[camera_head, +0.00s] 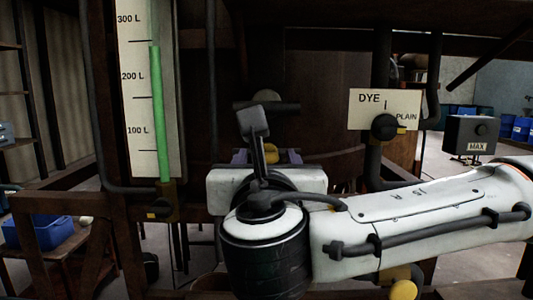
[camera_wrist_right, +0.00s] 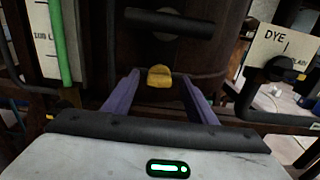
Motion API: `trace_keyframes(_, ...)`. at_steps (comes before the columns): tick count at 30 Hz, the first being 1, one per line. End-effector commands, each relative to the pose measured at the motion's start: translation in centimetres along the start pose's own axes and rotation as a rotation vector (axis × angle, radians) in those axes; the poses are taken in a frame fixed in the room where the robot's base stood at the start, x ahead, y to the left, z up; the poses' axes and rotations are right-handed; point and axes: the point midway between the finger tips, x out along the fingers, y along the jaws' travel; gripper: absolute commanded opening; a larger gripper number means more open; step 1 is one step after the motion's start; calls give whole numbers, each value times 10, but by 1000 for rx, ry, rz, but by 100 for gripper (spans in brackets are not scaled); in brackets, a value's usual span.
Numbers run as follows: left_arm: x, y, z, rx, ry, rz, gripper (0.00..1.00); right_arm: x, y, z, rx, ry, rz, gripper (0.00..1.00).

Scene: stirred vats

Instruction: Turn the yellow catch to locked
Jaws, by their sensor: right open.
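The yellow catch (camera_head: 269,155) is a small rounded yellow piece on the front of the dark brown vat (camera_head: 330,120). It also shows in the right wrist view (camera_wrist_right: 159,76), upper middle. My right gripper (camera_wrist_right: 161,78) is open, with one purple finger on each side of the catch. Gaps show between the catch and both fingers; I cannot tell how far the tips reach in depth. In the head view my wrist hides much of the right gripper (camera_head: 267,157) and the area below the catch. My left gripper is not in view.
A dark horizontal bar (camera_head: 267,106) sticks out above the catch. A DYE/PLAIN plate (camera_head: 364,97) with a black knob (camera_head: 384,127) is to the right, a MAX box (camera_head: 468,135) beyond. A level gauge (camera_head: 136,75) with a green column stands left. A blue bin (camera_head: 40,232) is lower left.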

Motion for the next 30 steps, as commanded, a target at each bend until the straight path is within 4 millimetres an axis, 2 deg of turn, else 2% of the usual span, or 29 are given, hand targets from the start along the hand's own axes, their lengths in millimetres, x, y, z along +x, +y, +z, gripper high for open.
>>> trace_keyframes(4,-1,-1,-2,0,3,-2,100,8,0,0,-1,1,-1,52)
trace_keyframes(11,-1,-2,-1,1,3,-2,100,8,0,-1,0,0,0,52)
trace_keyframes(18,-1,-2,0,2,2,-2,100,8,0,0,0,0,0,13)
trace_keyframes(19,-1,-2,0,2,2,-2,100,8,0,0,0,0,0,10)
trace_keyframes(30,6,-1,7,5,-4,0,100,8,-1,-3,66,1,-1,10)
